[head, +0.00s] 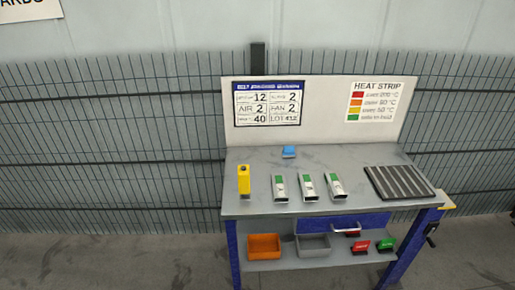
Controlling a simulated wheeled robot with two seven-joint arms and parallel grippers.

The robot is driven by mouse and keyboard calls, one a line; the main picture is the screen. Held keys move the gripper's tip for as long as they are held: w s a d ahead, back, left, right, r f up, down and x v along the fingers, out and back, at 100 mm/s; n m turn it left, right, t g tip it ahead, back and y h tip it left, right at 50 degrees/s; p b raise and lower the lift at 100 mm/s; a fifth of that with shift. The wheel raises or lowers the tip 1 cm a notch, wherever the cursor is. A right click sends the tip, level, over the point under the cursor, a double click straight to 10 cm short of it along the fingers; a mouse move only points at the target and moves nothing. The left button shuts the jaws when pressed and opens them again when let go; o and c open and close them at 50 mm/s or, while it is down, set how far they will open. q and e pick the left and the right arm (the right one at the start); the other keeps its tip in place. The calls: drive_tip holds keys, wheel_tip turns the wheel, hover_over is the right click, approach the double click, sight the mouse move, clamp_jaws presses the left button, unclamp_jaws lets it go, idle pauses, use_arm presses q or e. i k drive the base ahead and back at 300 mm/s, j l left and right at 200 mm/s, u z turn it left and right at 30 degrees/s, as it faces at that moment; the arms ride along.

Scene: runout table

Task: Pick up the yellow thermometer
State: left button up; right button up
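Neither of my grippers is in the head view, and nothing touches the thermometer.
Several white-and-green pieces (308,187) stand in a row right of the thermometer. A dark ribbed rack (399,182) lies at the right, and a small blue item (289,151) at the back. A backboard (330,120) rises behind. The lower shelf holds an orange bin (264,246) and a grey bin (313,244).

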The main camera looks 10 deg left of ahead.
sight(244, 176)
drive_tip(key=j+z, duration=0.1)
drive_tip(key=j, duration=0.35)
drive_tip(key=k+j+z, duration=0.15)
drive_tip(key=j, duration=0.3)
drive_tip(key=j+z, duration=0.1)
drive_tip(key=j, duration=0.3)
drive_tip(key=k+j+z, duration=0.15)
drive_tip(key=j, duration=0.3)
drive_tip(key=k+j+z, duration=0.1)
drive_tip(key=j, duration=0.3)
drive_tip(key=k+j+z, duration=0.1)
drive_tip(key=j, duration=0.3)
drive_tip(key=k+j+z, duration=0.15)
drive_tip(key=j, duration=0.25)
drive_tip(key=k+j+z, duration=0.1)
drive_tip(key=j, duration=0.3)
drive_tip(key=k, duration=0.1)
